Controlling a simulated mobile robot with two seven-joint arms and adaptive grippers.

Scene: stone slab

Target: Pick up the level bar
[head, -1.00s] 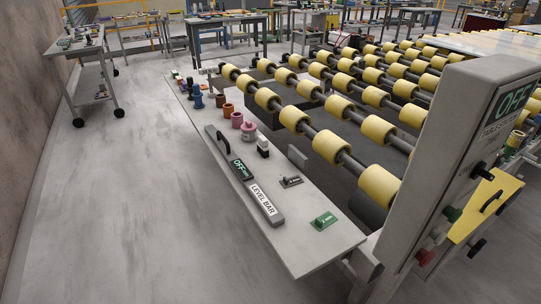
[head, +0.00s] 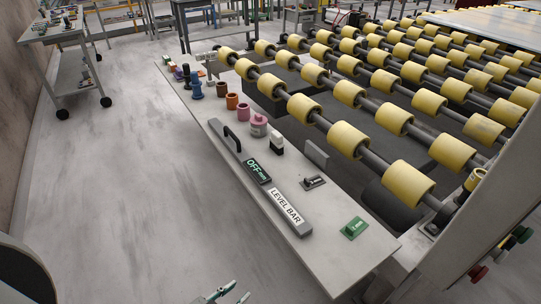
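The level bar (head: 273,188) is a long dark grey bar lying on the pale slab shelf (head: 335,262) beside the rollers. It has a black handle at its far end, a green-lettered "OFF mm" display in the middle and a white "LEVEL BAR" label at the near end. My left gripper (head: 238,293) just enters at the bottom edge, left of and nearer than the bar, apart from it. Its two teal-grey fingertips show with a gap between them and nothing in it; the rest is cut off. My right gripper is not in view.
A green block (head: 354,228), a small metal latch-like piece (head: 313,182), a black-and-white bottle (head: 276,143) and a pink pot (head: 258,125) stand near the bar. Yellow rollers (head: 403,183) border the shelf on the right.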

